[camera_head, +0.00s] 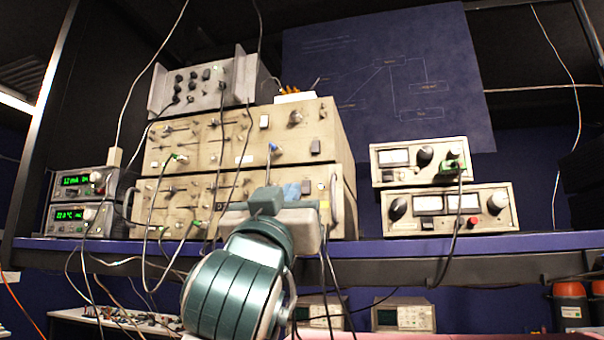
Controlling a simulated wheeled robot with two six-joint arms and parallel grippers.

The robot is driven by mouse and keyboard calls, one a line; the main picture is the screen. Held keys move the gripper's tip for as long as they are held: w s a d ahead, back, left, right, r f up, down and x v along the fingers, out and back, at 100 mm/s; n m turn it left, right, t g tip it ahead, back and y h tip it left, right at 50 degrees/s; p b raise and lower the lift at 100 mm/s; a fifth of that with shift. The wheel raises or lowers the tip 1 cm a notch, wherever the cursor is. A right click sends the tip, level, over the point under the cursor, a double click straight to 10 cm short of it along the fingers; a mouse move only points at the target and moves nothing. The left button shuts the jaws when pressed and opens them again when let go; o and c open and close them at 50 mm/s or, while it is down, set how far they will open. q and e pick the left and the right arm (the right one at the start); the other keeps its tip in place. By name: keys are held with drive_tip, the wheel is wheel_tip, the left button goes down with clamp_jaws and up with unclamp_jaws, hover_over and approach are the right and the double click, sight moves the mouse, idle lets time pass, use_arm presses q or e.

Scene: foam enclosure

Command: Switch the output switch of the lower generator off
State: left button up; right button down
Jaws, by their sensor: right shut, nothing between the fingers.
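The lower generator (345,222) is the lower of two stacked beige units on the blue-edged shelf. My right gripper (267,199) is shut and empty. It comes up from below in front of the lower generator's right half and hides part of that panel. I cannot tell whether it touches the panel. My left gripper is not in view.
The upper generator (222,140) rests on the lower one, with a grey box (203,84) on top. Cables hang in front of both generators. Green-lit meters (72,218) stand at the left. Two beige instruments (448,210) are stacked at the right. The shelf edge (400,246) runs below.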

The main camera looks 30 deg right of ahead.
sight(307, 185)
drive_tip(key=w+d+p, duration=0.1)
drive_tip(key=p, duration=0.1)
drive_tip(key=w+d+r+p, duration=0.1)
drive_tip(key=d+p, duration=0.1)
drive_tip(key=w+d+p, duration=0.1)
drive_tip(key=w+d, duration=0.1)
drive_tip(key=shift+r+p, duration=0.3)
drive_tip(key=shift+p, duration=0.1)
drive_tip(key=shift+w+f, duration=0.1)
drive_tip(key=shift+w+d+f+h+b, duration=0.1)
drive_tip(key=shift+d+f+h+b, duration=0.15)
drive_tip(key=shift+b, duration=0.5)
drive_tip(key=shift+r, duration=0.25)
